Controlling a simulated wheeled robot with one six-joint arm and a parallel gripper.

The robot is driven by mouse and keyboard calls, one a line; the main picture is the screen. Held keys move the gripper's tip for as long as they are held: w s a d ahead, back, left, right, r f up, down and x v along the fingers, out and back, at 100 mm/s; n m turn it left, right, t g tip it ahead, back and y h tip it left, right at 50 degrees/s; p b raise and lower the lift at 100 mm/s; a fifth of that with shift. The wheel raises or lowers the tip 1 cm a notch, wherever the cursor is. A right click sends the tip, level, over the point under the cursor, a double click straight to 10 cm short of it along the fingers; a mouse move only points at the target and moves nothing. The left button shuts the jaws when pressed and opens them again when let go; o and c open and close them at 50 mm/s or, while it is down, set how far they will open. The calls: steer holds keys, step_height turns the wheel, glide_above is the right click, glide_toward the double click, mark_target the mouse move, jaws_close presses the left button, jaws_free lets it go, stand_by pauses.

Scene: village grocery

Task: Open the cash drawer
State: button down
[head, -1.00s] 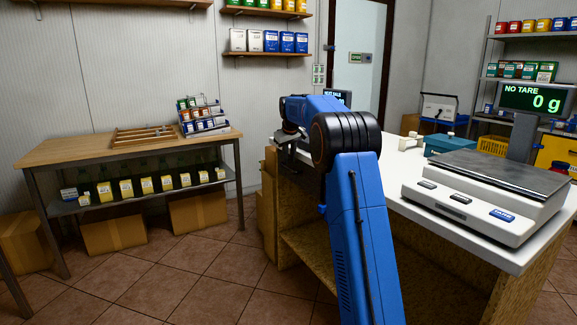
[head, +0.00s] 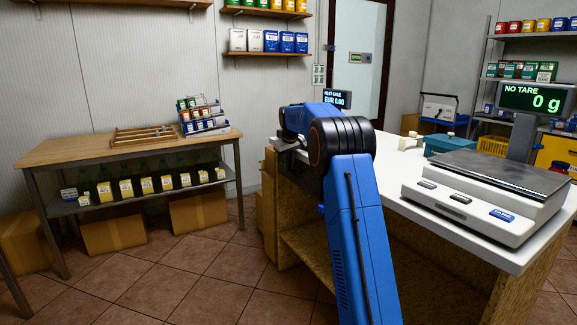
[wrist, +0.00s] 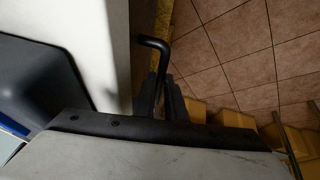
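In the wrist view, a black bent bar (wrist: 155,44), which looks like the cash drawer's handle, stands out beside the white counter edge. It turns and runs down towards my gripper (wrist: 161,98). My gripper's two dark fingers are low in the middle, one on each side of the bar's lower part. Whether they touch it is too dark to tell. The drawer's front is not clearly visible. In the head view my blue arm reaches over the near left corner of the white counter (head: 390,188) and hides my gripper.
A sale display (head: 337,99) reads EUR 0.00 behind my arm. A scale (head: 480,190) stands on the counter's right, with a teal box (head: 452,144) behind it. A wooden table (head: 75,149) stands at the left. The tiled floor (head: 190,275) between is clear.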

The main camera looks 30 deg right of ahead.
steer(key=a, duration=2.5)
steer(key=shift+s+a, duration=0.35)
steer(key=shift+s, duration=0.1)
steer(key=c, duration=2.1)
jaws_free()
steer(key=shift+r, duration=0.1)
steer(key=v, duration=1.7)
steer(key=shift+s+r, duration=0.1)
